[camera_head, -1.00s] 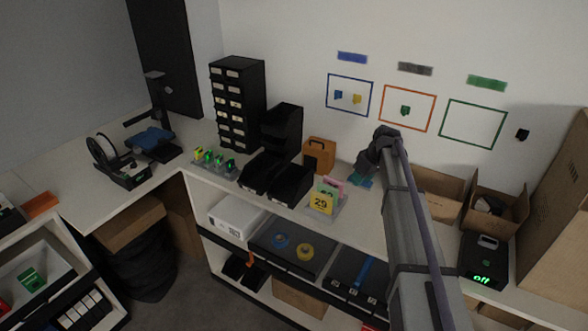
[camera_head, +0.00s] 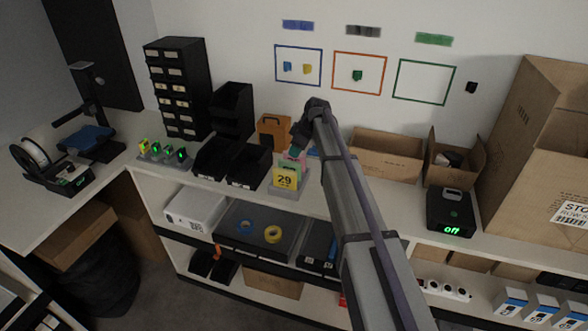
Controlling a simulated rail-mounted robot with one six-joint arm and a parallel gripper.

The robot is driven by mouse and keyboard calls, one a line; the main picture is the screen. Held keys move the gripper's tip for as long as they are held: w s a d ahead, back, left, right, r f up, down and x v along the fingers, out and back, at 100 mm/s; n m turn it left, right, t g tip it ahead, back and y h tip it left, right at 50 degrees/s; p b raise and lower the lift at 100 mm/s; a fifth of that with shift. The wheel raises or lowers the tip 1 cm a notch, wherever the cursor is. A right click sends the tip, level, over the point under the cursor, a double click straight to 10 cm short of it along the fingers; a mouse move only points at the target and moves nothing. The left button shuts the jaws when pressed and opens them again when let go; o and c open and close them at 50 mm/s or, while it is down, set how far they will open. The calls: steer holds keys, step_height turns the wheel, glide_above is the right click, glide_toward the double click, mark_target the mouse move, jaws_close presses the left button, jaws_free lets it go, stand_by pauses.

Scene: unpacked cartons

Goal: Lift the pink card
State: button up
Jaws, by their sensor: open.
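My gripper (camera_head: 296,154) is open, with teal fingertips at the top of the pink card. At this size I cannot tell whether the fingers straddle the card or touch it.
Black bins (camera_head: 249,166) stand left of the holder, and a brown case (camera_head: 273,130) is behind it. Open cartons (camera_head: 386,158) and a black box reading "off" (camera_head: 450,212) are to the right. A small blue thing (camera_head: 313,152) lies beside my gripper.

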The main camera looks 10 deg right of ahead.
steer(key=b+x, duration=0.4)
steer(key=x, duration=0.1)
steer(key=shift+d+f, duration=0.15)
steer(key=shift+d, duration=0.05)
steer(key=shift+w+a, duration=0.1)
steer(key=shift+a, duration=0.05)
steer(key=shift+r, duration=0.2)
jaws_close()
